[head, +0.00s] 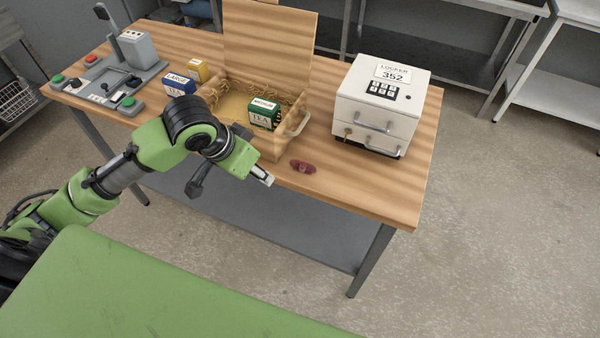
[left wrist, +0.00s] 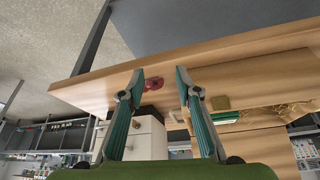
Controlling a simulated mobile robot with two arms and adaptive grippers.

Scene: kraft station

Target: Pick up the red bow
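The red bow (head: 302,167) lies on the wooden table near its front edge, between the open wooden box and the white safe. My right gripper is in neither view.
The open wooden box (head: 270,147) holds straw and a green tea box (head: 264,114). A white safe (head: 384,100) stands right of the bow. Blue (head: 178,85) and yellow (head: 198,69) boxes and a grey control device (head: 140,50) stand left. The table's front right corner (head: 395,195) is clear.

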